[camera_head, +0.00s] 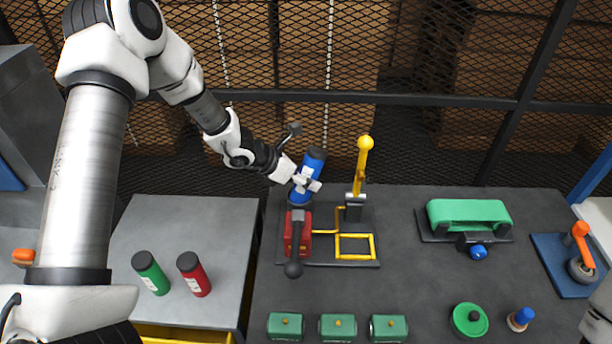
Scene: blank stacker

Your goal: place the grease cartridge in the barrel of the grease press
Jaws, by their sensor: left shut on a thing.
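The blue cartridge (314,158) has a dark cap and is tilted, its top leaning to the right. My left gripper (306,182) is shut around its middle. Its lower end is at the dark round mouth of the barrel (299,205) of the press; I cannot tell how far inside it is. The press has a red body (297,243) and a dark lever with a ball end, on a dark base plate (330,259). A green cartridge (151,273) and a red cartridge (194,274) stand on the grey table at the left. My right gripper is out of the picture.
A yellow upright lever (362,166) and yellow piping (355,246) stand beside the press. Several green boxes (338,327) line the front. A green belt unit (468,216) and a blue-based device (568,262) are at the right. A mesh fence (430,60) stands behind.

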